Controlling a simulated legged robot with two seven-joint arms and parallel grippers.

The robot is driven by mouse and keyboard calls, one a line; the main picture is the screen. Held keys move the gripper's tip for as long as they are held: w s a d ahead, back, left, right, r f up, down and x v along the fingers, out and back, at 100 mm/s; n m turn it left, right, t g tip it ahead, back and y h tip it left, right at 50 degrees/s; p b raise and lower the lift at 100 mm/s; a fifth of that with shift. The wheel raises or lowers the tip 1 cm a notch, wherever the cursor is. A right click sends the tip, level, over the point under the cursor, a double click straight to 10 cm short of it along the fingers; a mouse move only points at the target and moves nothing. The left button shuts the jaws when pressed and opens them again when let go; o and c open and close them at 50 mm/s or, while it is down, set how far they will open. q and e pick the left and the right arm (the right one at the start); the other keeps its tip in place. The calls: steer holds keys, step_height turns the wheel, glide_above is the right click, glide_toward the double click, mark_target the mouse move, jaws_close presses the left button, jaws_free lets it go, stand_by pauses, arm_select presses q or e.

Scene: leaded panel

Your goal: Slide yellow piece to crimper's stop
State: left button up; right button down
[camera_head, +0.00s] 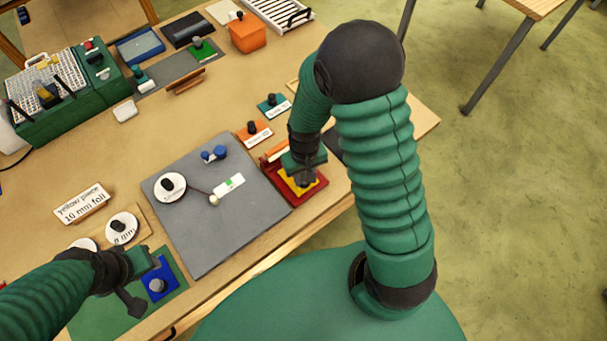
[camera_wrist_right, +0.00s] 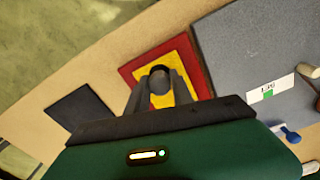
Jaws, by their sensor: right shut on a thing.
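The yellow piece (camera_head: 299,185) lies flat on a red base (camera_head: 318,187) at the right of the table, beside the grey mat. It also shows in the right wrist view (camera_wrist_right: 186,58), on the red base (camera_wrist_right: 131,75). My right gripper (camera_head: 304,181) is shut on the piece's dark knob (camera_wrist_right: 160,80), which sits between the two fingers. The crimper's stop cannot be made out clearly; my gripper and arm cover part of the red base. My left gripper (camera_head: 143,280) is over the green mat, close to a blue piece with a knob (camera_head: 158,285); its finger opening is unclear.
The grey mat (camera_head: 205,235) lies left of the red base and carries a white disc, a blue knobbed item and a small label. Orange (camera_head: 254,133) and teal (camera_head: 273,106) labelled blocks stand behind. A dark flat pad (camera_wrist_right: 78,108) lies near the table edge.

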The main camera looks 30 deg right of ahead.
steer(key=shift+f, duration=0.1)
steer(key=shift+w+a, duration=0.1)
steer(key=shift+w, duration=0.8)
stand_by(0.5)
steer(key=c, duration=1)
jaws_free()
steer(key=shift+c, duration=0.2)
